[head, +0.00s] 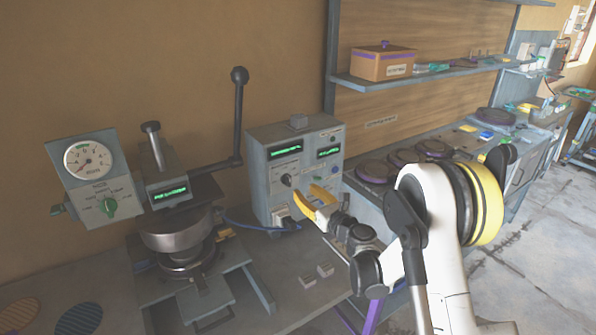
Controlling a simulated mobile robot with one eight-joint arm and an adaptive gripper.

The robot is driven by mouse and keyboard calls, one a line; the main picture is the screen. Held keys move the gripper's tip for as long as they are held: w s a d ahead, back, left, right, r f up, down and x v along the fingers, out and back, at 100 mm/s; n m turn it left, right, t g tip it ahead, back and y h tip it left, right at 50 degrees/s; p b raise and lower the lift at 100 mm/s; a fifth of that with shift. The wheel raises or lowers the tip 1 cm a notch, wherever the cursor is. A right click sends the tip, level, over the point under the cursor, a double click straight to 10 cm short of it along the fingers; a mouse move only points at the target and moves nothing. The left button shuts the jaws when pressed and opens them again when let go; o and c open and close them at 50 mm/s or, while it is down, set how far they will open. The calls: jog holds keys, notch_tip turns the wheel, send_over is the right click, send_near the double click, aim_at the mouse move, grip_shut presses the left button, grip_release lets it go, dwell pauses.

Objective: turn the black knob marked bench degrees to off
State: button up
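A grey control box (263,165) stands on the bench against the wall, with two green-lit displays on its front. A small black knob (287,181) sits on its front below the left display. Its label and pointer setting are too small to read. My gripper (307,198) has yellow fingers and is in front of the box, to the right of and a little below the knob in the picture. The fingers are apart with nothing between them. The gripper appears clear of the knob, but the exact gap in depth cannot be told.
A press (181,235) with a tall black lever (239,115) stands left of the box. A gauge panel (88,178) with a green knob (109,207) is farther left. A blue cable (250,227) runs below the box. Small grey blocks (317,274) lie on the bench front.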

aim_at(290, 178)
jog(key=b+x, duration=0.1)
jog(key=x, duration=0.9)
jog(key=shift+w+a, duration=0.1)
jog(key=shift+a, duration=0.1)
jog(key=shift+r, duration=0.1)
grip_shut()
